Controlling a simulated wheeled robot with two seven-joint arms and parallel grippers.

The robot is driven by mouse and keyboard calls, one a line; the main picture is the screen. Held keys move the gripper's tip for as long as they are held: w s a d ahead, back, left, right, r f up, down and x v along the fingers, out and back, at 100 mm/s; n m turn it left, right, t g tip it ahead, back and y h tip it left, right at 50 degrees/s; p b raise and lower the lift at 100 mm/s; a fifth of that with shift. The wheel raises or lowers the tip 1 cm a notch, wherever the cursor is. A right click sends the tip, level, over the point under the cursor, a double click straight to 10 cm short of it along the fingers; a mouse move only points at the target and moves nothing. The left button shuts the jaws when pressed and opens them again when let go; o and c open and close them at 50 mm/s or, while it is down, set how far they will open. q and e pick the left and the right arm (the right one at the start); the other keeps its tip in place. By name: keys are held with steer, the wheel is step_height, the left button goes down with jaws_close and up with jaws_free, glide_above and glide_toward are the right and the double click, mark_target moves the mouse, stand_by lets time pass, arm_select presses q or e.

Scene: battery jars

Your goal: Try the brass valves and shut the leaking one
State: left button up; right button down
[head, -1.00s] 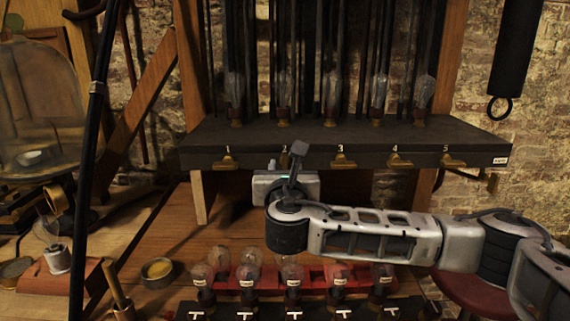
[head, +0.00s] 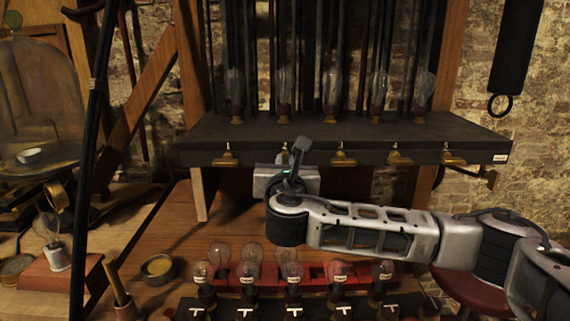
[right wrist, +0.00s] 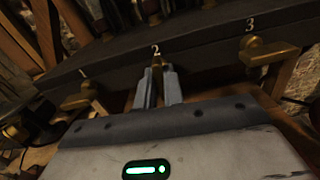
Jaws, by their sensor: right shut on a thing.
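A dark shelf front (head: 215,158) carries a row of brass valves numbered 1 to 5. Valve 1 (head: 226,159), valve 3 (head: 343,160), valve 4 (head: 399,159) and valve 5 (head: 453,158) have their handles lying sideways. My right gripper (right wrist: 158,82) is shut on valve 2 (right wrist: 157,62), whose handle shows narrow between the two fingers in the right wrist view. Valve 1 (right wrist: 80,97) and valve 3 (right wrist: 262,48) show on either side there. In the head view my right arm hides most of valve 2. My left gripper is not in view. I cannot make out a leak.
Glass bulbs stand on the shelf above the valves. Below, labelled bulbs (head: 247,278) stand in a dark rack beside a red tray (head: 312,272). A small round tin (head: 158,267) and a red block (head: 62,273) stand at left. A red stool (head: 480,289) is at right.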

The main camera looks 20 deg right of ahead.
arm_select(q)
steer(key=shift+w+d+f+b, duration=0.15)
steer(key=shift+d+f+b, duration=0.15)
steer(key=shift+b, duration=1)
arm_select(e)
steer(key=shift+s+d+f+m, duration=0.1)
steer(key=shift+m, duration=2.8)
steer(key=shift+w+d+f+m, duration=0.1)
steer(key=shift+m, duration=2.8)
steer(key=shift+s+d+f+m, duration=0.1)
steer(key=shift+m, duration=2.8)
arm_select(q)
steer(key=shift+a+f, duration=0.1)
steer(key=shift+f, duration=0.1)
arm_select(e)
steer(key=shift+a, duration=0.1)
steer(key=c, duration=1.5)
jaws_free()
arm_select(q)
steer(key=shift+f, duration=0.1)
